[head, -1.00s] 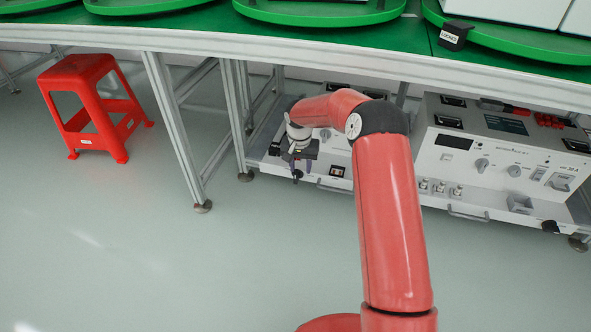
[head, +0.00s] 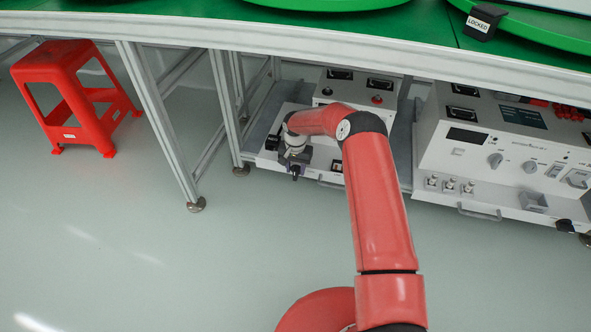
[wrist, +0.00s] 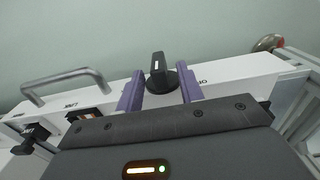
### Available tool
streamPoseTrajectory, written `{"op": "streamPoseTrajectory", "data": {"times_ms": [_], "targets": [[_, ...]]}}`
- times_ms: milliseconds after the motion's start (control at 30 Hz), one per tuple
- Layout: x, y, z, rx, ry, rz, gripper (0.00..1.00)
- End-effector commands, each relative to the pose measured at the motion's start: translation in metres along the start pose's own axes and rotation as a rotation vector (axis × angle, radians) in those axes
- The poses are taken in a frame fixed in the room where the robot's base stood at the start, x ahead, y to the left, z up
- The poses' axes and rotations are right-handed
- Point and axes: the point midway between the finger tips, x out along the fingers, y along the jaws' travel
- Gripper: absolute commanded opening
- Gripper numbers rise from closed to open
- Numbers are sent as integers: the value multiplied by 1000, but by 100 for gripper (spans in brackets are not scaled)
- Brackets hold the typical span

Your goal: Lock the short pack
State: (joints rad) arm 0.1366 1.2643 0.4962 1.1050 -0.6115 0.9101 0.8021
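In the wrist view my gripper (wrist: 160,88) has its two purple fingers apart, one on each side of a black rotary knob (wrist: 158,70) with a white pointer line. Clear gaps show between the knob and both fingers, so it is not gripped. The knob stands on a white front panel (wrist: 225,73) with small lettering, partly hidden by my gripper. In the head view my gripper (head: 294,168) is at the front left of the left white unit (head: 330,180) under the table; its fingers and the knob are hard to make out there.
A metal handle (wrist: 65,85) is left of the knob. A larger white unit (head: 430,150) with knobs stands to the right. Table legs (head: 160,125) are left of my arm, and a red stool (head: 75,95) is farther left. A black block marked LOCKED (head: 483,22) is above. Open floor lies in front.

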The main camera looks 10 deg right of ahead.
Motion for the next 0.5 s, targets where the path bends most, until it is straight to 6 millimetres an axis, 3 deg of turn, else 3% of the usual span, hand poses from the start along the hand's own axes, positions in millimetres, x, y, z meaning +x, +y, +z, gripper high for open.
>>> {"op": "streamPoseTrajectory", "data": {"times_ms": [367,500], "targets": [[8,0,0,0,1,0,37],[7,0,0,0,1,0,19]]}}
